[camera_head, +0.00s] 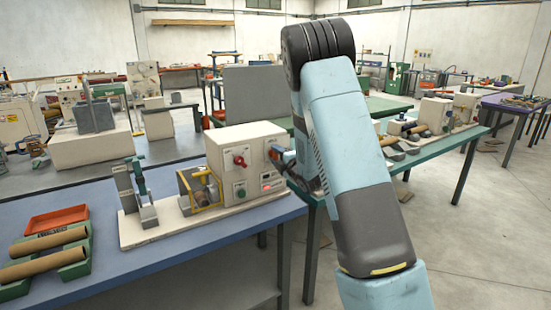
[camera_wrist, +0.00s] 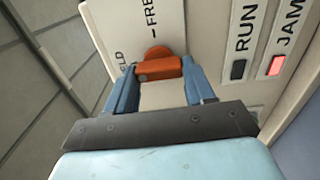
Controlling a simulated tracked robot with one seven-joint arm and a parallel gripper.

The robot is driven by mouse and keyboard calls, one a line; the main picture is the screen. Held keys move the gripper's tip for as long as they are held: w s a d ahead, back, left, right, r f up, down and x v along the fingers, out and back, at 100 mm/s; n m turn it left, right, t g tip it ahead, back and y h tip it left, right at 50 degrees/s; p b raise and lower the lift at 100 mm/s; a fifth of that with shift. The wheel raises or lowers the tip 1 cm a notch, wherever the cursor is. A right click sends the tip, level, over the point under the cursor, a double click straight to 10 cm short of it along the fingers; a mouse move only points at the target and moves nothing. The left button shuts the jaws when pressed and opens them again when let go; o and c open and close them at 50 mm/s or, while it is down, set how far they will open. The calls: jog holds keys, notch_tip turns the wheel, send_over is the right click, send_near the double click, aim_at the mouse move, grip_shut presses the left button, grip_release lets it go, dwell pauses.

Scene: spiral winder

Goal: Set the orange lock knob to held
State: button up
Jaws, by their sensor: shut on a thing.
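The orange lock knob (camera_wrist: 158,67) sits on the pale panel in the wrist view. Its bar lies nearly level in the picture, between my two blue fingers. My gripper (camera_wrist: 160,82) is shut on it. The word FREE (camera_wrist: 151,18) with a short tick is above the knob, and a partly cut label ending in ELD (camera_wrist: 120,57) is at its upper left. I cannot tell which mark the knob points to. In the head view my gripper (camera_head: 283,158) is at the right side of the white winder box (camera_head: 248,142), partly hidden by my arm.
A red JAM lamp (camera_wrist: 277,65) is lit beside a dark RUN lamp (camera_wrist: 238,69). Cardboard tubes (camera_head: 48,242) lie in green holders at left on the blue table (camera_head: 180,262).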

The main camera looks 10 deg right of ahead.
jog(key=o, duration=0.7)
jog(key=shift+s+a+f, duration=0.1)
jog(key=shift+a+f, duration=0.15)
jog(key=shift+f, duration=0.1)
jog(key=o, duration=0.3)
jog(key=shift+d+r, duration=0.1)
jog(key=shift+o, duration=0.2)
jog(key=shift+r, duration=0.1)
jog(key=shift+d, duration=0.1)
jog(key=v, duration=1.3)
jog(key=shift+s, duration=0.25)
jog(key=shift+d+r, duration=0.1)
